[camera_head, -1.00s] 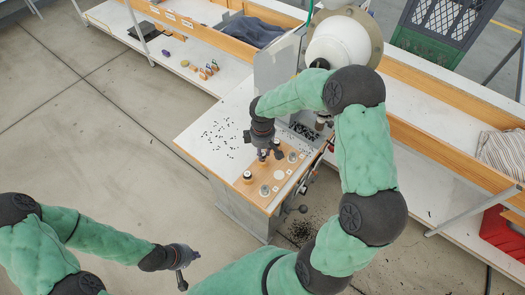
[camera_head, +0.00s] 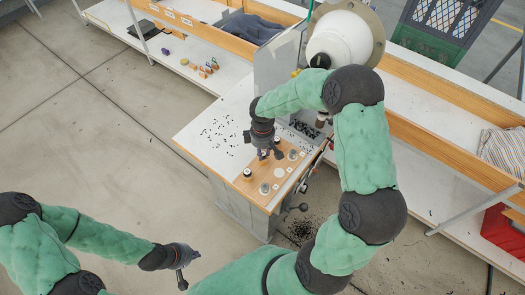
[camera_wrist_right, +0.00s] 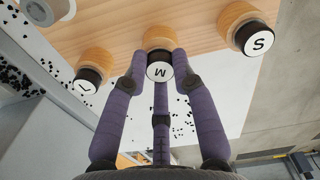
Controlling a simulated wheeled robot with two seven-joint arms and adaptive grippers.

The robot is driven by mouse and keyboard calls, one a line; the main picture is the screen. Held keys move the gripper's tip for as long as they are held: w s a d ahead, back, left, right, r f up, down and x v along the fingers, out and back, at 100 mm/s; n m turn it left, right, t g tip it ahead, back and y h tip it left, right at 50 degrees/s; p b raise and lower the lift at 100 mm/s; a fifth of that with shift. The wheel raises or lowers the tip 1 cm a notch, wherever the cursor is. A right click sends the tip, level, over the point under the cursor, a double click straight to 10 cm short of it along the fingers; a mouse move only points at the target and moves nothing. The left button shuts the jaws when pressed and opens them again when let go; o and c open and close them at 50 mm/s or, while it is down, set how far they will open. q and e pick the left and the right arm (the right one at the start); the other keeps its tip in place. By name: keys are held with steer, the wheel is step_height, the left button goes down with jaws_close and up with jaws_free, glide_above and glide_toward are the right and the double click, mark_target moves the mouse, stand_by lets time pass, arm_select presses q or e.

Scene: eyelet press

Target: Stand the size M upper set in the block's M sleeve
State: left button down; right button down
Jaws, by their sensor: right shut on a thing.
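The size M upper set (camera_wrist_right: 160,71), with a white cap marked M and a dark band, is between the fingers of my right gripper (camera_wrist_right: 158,62), which is shut on it. A wooden sleeve (camera_wrist_right: 157,38) shows directly behind it on the wooden block (camera_wrist_right: 118,22). I cannot tell how deep the set sits in that sleeve. In the head view my right gripper (camera_head: 265,152) is over the block (camera_head: 260,178), and its fingers hide the set. My left gripper (camera_head: 182,277) hangs over the floor, away from the bench; its fingers are too small to judge.
The L piece (camera_wrist_right: 86,82) and the S piece (camera_wrist_right: 256,38) stand in wooden sleeves on either side. Small black bits (camera_head: 218,130) lie scattered on the white bench top. The press (camera_head: 338,45) stands behind. Several small coloured items (camera_head: 205,68) lie on the far shelf.

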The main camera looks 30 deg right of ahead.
steer(key=shift+f, duration=0.35)
steer(key=c, duration=0.9)
jaws_free()
steer(key=shift+c, duration=0.2)
steer(key=shift+r, duration=0.2)
steer(key=shift+r+p, duration=1.7)
steer(key=shift+r, duration=0.7)
steer(key=shift+f, duration=0.1)
